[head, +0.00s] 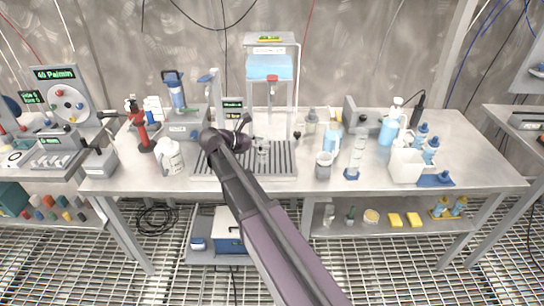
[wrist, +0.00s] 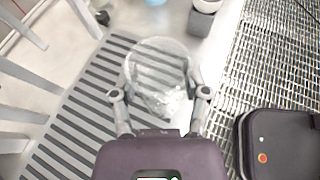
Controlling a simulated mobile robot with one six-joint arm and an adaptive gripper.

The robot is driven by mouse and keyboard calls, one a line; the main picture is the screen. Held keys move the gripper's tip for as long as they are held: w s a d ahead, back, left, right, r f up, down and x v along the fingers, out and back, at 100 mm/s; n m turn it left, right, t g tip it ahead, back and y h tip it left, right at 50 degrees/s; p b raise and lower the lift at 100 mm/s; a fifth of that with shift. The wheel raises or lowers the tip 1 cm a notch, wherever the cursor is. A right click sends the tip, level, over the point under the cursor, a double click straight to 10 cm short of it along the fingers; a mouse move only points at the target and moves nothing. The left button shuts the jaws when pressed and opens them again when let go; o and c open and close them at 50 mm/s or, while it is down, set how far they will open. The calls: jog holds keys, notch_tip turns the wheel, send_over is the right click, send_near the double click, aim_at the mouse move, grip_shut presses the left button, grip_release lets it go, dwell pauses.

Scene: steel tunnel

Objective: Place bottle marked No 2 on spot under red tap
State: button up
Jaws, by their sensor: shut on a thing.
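My gripper (wrist: 160,94) is shut on a clear glass vessel (wrist: 158,62), with one finger on each side of it. No marking can be read on the vessel, so I cannot tell whether it is bottle No 2. In the head view the clear vessel (head: 262,147) shows just right of my gripper (head: 246,137), over the slotted drain tray (head: 215,170). The tray's slats (wrist: 72,128) show around it in the wrist view; I cannot tell whether it touches them. The red tap (head: 272,78) is on the blue-water tank (head: 268,67) above the tray's back. The spot is not discernible.
A white jug (head: 169,156) and a red stand (head: 139,128) are left of the tray. A grey cup (head: 324,165), a clear cylinder (head: 355,155) and a white bin (head: 406,165) are to the right. Tank posts rise behind the tray.

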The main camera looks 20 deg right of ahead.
jog(key=s+d, duration=0.3)
jog(key=s, duration=0.6)
jog(key=shift+s+d+m+g, duration=0.25)
jog(key=shift+d+m+g, duration=0.1)
jog(key=shift+m+g, duration=0.05)
jog(key=shift+w+r, duration=0.1)
jog(key=shift+w, duration=0.05)
jog(key=w+d+f+b, duration=0.1)
jog(key=w+d, duration=0.1)
jog(key=w, duration=1.2)
jog(key=shift+w+f, duration=0.15)
jog(key=shift+f, duration=0.05)
jog(key=shift+w+d+f+b, duration=0.1)
jog(key=shift+w+f+b, duration=0.25)
jog(key=shift+f+b, duration=0.6)
jog(key=shift+w+f+b, duration=0.3)
jog(key=shift+f+b, duration=0.55)
jog(key=shift+b, duration=0.15)
jog(key=shift+f, duration=0.2)
